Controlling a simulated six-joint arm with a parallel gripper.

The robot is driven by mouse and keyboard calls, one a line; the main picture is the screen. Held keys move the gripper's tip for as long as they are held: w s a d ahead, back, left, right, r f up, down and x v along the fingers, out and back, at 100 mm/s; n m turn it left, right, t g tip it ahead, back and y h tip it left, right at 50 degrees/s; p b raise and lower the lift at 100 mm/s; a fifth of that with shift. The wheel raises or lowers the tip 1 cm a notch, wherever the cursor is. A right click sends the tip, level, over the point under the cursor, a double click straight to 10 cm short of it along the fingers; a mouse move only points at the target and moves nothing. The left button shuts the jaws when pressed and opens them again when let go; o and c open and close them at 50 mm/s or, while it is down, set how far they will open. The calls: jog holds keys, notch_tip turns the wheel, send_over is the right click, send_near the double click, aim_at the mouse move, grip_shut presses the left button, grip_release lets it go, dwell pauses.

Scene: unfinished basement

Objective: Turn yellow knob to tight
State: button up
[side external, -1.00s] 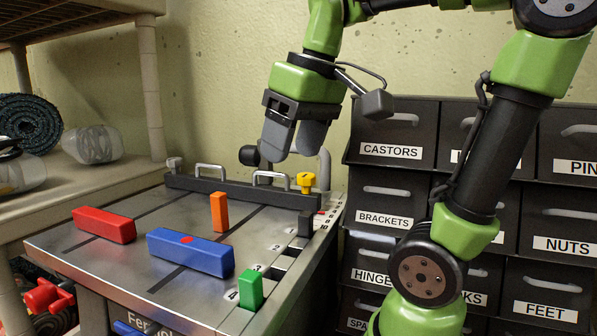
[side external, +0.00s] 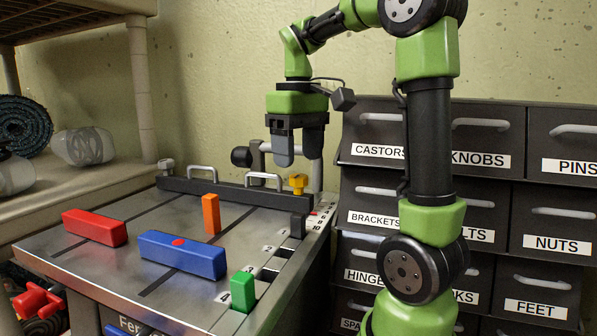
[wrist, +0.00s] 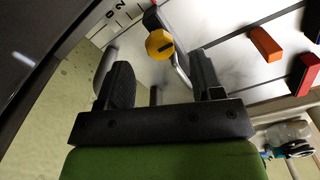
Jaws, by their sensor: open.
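The yellow knob (side external: 298,183) stands on the right end of the dark fence bar (side external: 225,193) at the back of the metal table. In the wrist view the round yellow knob (wrist: 159,43) shows beyond the fingertips, roughly between their lines. My gripper (side external: 299,160) points down just above the knob, apart from it. In the wrist view my gripper (wrist: 162,78) is open with nothing between its fingers. A second, grey knob (side external: 166,165) sits at the bar's left end. No tight marking can be read.
Red (side external: 95,228), blue (side external: 182,255), orange (side external: 211,214) and green (side external: 243,291) blocks are on the table (side external: 120,270). Metal handles rise from the bar beside the knob. Labelled drawers (side external: 470,150) stand close at the right; a shelf (side external: 80,175) is at the left.

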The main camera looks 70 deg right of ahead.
aim_at(298, 175)
jog(key=shift+f, duration=1.9)
jog(key=shift+c, duration=0.2)
